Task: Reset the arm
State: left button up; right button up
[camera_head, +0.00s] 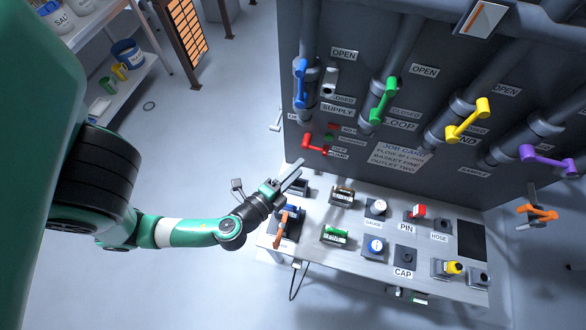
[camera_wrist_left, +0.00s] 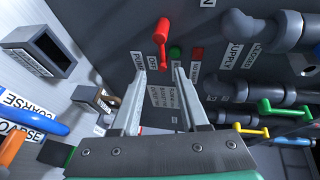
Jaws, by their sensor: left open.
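My left arm (camera_head: 185,232) comes in from the left in the head view. Its gripper (camera_head: 293,175) is in the air above the back left of the bench, in front of the dark panel. In the left wrist view the two fingers (camera_wrist_left: 160,75) are apart with nothing between them. They point at the panel, below a red lever (camera_wrist_left: 161,33). That lever also shows in the head view (camera_head: 315,146), just above and right of the fingertips. My right gripper is not in view.
The dark panel (camera_head: 345,82) carries blue (camera_head: 301,82), green (camera_head: 384,100), yellow (camera_head: 467,121) and purple (camera_head: 547,159) handles. The bench (camera_head: 300,245) below holds several small parts, including a green cylinder (camera_head: 335,234). A shelf (camera_head: 135,75) stands upper left; floor between is open.

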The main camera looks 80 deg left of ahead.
pick_arm(q)
jog(key=shift+s+d+r, duration=0.2)
jog(key=shift+s+d, duration=0.1)
jog(key=shift+s, duration=0.1)
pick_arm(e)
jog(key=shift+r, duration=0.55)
